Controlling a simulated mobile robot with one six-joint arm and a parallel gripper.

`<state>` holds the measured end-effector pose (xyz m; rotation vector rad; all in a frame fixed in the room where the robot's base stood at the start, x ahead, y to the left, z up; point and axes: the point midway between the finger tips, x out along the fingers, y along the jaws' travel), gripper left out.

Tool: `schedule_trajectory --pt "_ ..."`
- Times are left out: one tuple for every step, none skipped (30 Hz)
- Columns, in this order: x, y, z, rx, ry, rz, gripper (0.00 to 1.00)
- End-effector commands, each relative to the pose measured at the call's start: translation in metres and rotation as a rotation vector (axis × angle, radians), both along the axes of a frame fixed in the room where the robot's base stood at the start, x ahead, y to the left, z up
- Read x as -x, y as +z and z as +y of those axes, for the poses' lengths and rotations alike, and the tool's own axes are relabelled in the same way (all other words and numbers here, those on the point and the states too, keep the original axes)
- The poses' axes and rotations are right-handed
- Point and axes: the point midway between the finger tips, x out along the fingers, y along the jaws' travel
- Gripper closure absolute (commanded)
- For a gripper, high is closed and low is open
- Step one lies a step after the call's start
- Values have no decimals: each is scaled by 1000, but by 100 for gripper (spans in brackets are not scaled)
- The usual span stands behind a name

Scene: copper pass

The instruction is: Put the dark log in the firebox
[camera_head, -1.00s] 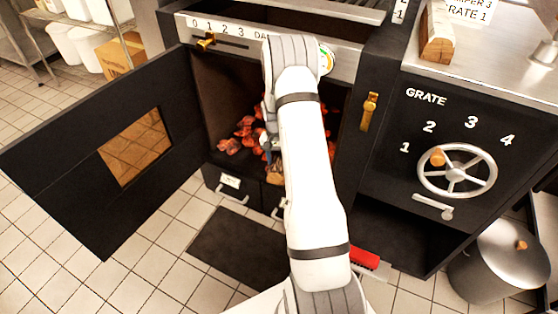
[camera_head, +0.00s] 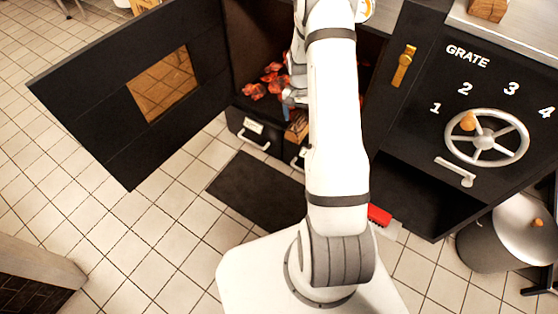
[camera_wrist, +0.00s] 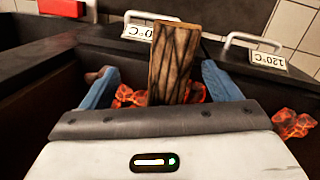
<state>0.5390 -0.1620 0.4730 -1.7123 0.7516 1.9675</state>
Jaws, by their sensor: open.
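The dark log (camera_wrist: 172,60), with brown cracked bark, lies on glowing coals (camera_wrist: 196,93) in the wrist view. Its far end reaches over the firebox's front edge between two drawer handles. My gripper (camera_wrist: 160,88) is open, with one blue finger on each side of the log; whether either touches it I cannot tell. In the head view a small part of the log (camera_head: 297,127) shows at the mouth of the open firebox (camera_head: 262,45). My gripper (camera_head: 289,98) is there too, mostly hidden by my arm.
The firebox door (camera_head: 120,95) stands open to the left. Drawers with handles (camera_head: 252,140) sit below the mouth. A handwheel (camera_head: 487,137) and brass latch (camera_head: 404,66) are on the right. A wood block (camera_head: 487,9) stands on the counter. A metal pot (camera_head: 505,232) stands lower right.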

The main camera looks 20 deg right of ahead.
Motion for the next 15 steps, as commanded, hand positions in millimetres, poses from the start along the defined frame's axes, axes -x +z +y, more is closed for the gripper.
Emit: schedule_trajectory --pt "9 4 7 0 3 2 17" --pt "13 6 11 0 2 1 17" --pt "19 7 16 0 0 0 17" --pt "24 8 19 0 1 1 17" --pt "29 9 23 0 1 1 17" --pt "35 11 28 0 2 0 17" --pt "39 12 32 0 1 1 17" --pt "44 13 36 0 1 1 17" --pt "50 14 41 0 1 0 17" --pt "54 15 45 0 2 1 17" --pt "59 16 48 0 2 0 17" --pt "65 18 54 1 1 1 17" --pt "69 19 57 0 2 1 17" --pt "74 20 61 0 2 -1 17" --pt "80 21 66 0 2 1 17"
